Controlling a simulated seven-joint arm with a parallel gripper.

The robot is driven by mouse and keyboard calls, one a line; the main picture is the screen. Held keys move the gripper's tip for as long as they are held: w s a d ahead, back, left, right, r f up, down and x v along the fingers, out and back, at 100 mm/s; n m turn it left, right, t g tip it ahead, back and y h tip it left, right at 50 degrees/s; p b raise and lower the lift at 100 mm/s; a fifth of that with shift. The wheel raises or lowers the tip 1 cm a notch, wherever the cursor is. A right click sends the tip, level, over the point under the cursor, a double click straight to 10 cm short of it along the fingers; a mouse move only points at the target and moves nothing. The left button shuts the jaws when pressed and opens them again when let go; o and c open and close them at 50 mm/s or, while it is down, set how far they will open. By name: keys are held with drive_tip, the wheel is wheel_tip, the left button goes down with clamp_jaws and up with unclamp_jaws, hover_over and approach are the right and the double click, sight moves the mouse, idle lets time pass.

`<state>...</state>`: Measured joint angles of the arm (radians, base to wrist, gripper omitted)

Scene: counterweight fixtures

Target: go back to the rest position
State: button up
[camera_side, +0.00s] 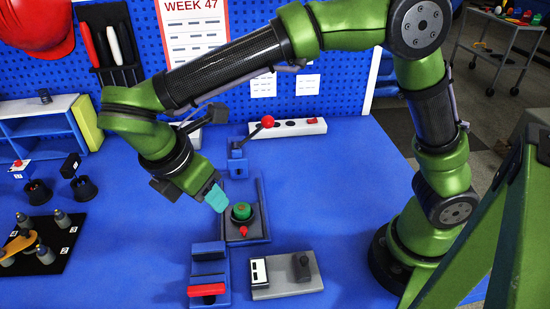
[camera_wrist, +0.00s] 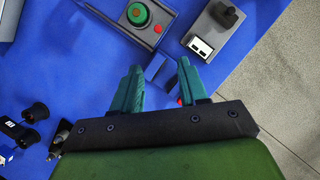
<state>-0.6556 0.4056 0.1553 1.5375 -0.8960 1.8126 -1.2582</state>
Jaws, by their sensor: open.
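My gripper (camera_side: 216,197) hangs above the blue table, just to the upper left of a round green knob (camera_side: 242,211) on a dark blue-grey plate. In the wrist view my gripper (camera_wrist: 160,88) shows two teal fingers spread apart with nothing between them. The green knob also shows in the wrist view (camera_wrist: 138,14), beyond the fingertips and apart from them. In the side view only one finger shows clearly.
A blue fixture with a red-knobbed lever (camera_side: 267,122) stands behind the knob. A blue fixture with a red bar (camera_side: 206,290) and a grey switch box (camera_side: 287,287) stand in front. A black tray (camera_side: 38,247) lies left.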

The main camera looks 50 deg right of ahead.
drive_tip(key=s+d+r+m+t+y, duration=0.2)
drive_tip(key=s+d+m+t+y, duration=0.1)
drive_tip(key=d+m, duration=0.7)
drive_tip(key=s+d+r+m+t+y, duration=0.3)
drive_tip(key=s+d+m+t, duration=0.1)
drive_tip(key=d+m, duration=0.6)
drive_tip(key=shift+s+d+r+m, duration=0.2)
drive_tip(key=shift+s+m, duration=0.45)
drive_tip(key=shift+m, duration=0.45)
